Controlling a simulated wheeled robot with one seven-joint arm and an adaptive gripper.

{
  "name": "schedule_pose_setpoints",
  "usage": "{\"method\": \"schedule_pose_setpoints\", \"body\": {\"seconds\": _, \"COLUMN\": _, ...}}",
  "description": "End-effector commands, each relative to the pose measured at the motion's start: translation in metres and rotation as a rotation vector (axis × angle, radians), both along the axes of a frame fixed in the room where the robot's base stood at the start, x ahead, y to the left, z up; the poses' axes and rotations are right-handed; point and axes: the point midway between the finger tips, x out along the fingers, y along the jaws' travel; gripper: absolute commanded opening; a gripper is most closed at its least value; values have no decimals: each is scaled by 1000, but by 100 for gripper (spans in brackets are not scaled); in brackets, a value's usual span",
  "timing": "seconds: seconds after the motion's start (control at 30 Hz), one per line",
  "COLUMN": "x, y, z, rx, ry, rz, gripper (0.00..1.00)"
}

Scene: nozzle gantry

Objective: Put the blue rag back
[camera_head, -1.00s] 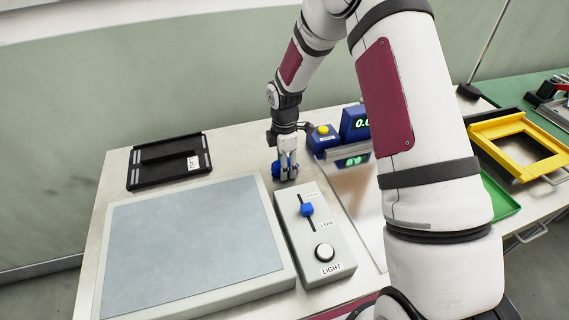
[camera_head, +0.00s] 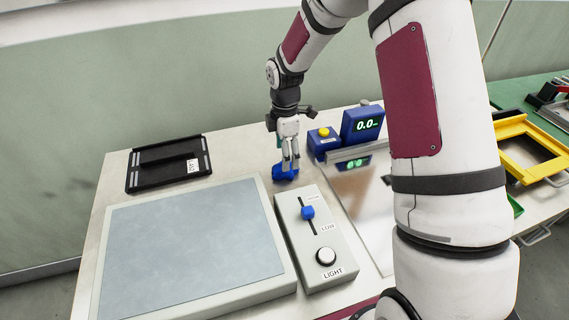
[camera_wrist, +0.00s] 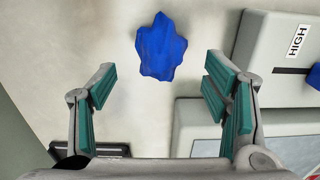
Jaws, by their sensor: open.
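The blue rag (camera_head: 286,172) lies crumpled on the pale table, just behind the light control box. In the wrist view the rag (camera_wrist: 161,48) lies on the bare tabletop ahead of my fingers, roughly midway between their lines. My gripper (camera_head: 289,160) is above the rag in the head view, pointing down. In the wrist view my gripper (camera_wrist: 162,90) has its two green-padded fingers wide apart, with nothing between them.
The control box (camera_head: 318,240) has a blue slider and LIGHT button. A large grey panel (camera_head: 190,245) is to its left. A black tray (camera_head: 168,164) lies at back left. A blue display (camera_head: 361,124) and yellow-button box (camera_head: 323,142) stand right of my gripper. A yellow frame (camera_head: 535,150) is far right.

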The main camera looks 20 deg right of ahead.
Motion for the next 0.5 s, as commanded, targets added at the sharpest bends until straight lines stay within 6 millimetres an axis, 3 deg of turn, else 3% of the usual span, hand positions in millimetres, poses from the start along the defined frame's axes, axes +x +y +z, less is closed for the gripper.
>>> {"method": "schedule_pose_setpoints", "body": {"seconds": 0.2, "x": 1, "y": 0, "z": 41, "rx": 0, "ry": -2, "rz": -2, "gripper": 69}}
{"method": "schedule_pose_setpoints", "body": {"seconds": 0.5, "x": -4, "y": 0, "z": 71, "rx": -6, "ry": -9, "rz": -24, "gripper": 69}}
